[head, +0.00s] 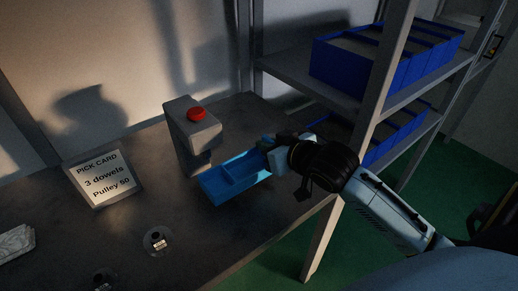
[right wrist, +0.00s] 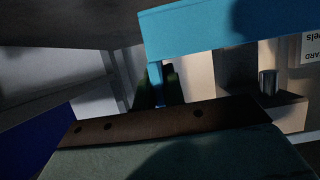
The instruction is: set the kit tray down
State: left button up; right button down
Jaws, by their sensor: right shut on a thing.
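The kit tray (head: 222,187) is blue, with compartments divided by a thin wall. In the head view it is at the right part of the bench, just in front of the crimping press (head: 192,132). My right gripper (head: 270,147) is shut on the tray's right end. The tray (right wrist: 215,28) also shows in the right wrist view, close above the gripper. I cannot tell whether its underside touches the bench. The tray's compartments look empty. My left gripper is not in view.
A pick card (head: 104,178) reading "3 dowels, Pulley 50" stands at the left. A round metal part (head: 157,241) lies on the bench (head: 75,228) in front. A crumpled pale item (head: 16,243) is at the left edge. The shelf rack (head: 325,210) with blue bins (head: 350,68) borders the right side.

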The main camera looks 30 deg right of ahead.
aim_at(259, 154)
jog(key=w, duration=0.2)
jog(key=shift+w+a, duration=0.1)
jog(key=shift+w, duration=0.3)
jog(key=shift+w+f, duration=0.1)
jog(key=shift+w, duration=0.3)
notch_tip(259, 154, down, 3)
jog(key=shift+b, duration=0.65)
jog(key=shift+f, duration=0.2)
jog(key=shift+r, duration=0.1)
jog(key=shift+f, duration=0.2)
jog(key=c, duration=1.5)
grip_release()
jog(key=shift+s, duration=0.1)
